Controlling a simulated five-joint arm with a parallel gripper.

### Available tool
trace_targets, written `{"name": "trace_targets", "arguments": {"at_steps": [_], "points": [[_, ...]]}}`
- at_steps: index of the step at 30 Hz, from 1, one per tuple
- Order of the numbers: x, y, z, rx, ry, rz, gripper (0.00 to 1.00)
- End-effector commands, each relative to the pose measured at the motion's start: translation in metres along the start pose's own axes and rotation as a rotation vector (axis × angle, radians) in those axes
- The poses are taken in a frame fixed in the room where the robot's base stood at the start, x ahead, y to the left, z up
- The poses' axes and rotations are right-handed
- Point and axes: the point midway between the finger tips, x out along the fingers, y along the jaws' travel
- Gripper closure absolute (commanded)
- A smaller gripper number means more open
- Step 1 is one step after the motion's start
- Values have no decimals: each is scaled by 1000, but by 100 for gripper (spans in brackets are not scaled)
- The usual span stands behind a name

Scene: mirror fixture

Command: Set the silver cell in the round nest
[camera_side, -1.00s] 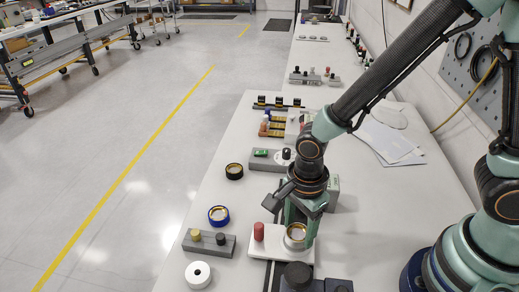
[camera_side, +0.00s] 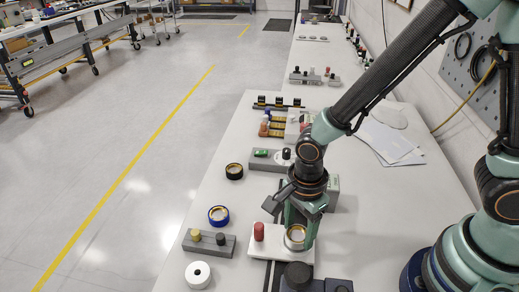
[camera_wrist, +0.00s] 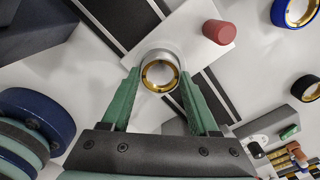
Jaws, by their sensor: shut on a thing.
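The silver cell (camera_side: 295,237) is a short silver ring with a gold inner rim. It sits between the green fingers of my gripper (camera_wrist: 160,80), which is shut on it. In the wrist view the cell (camera_wrist: 160,55) shows its open face with the gold ring. The cell is over the right part of a white plate (camera_side: 270,254) that carries an upright red peg (camera_side: 259,231). I cannot tell whether the cell touches the plate. No round nest shows clearly; the cell and fingers cover that part of the plate.
A grey block with two knobs (camera_side: 210,248) stands beside the plate. Papers (camera_side: 388,142) lie at right.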

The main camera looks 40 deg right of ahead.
Motion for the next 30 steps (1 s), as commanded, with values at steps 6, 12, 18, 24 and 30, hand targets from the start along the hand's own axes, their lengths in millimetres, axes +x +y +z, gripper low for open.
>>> {"name": "trace_targets", "arguments": {"at_steps": [6, 12, 18, 24, 30], "points": [[0, 0, 0, 0, 0, 0, 97], [2, 0, 0, 0, 0, 0, 97], [6, 0, 0, 0, 0, 0, 97], [9, 0, 0, 0, 0, 0, 97], [10, 0, 0, 0, 0, 0, 97]]}}
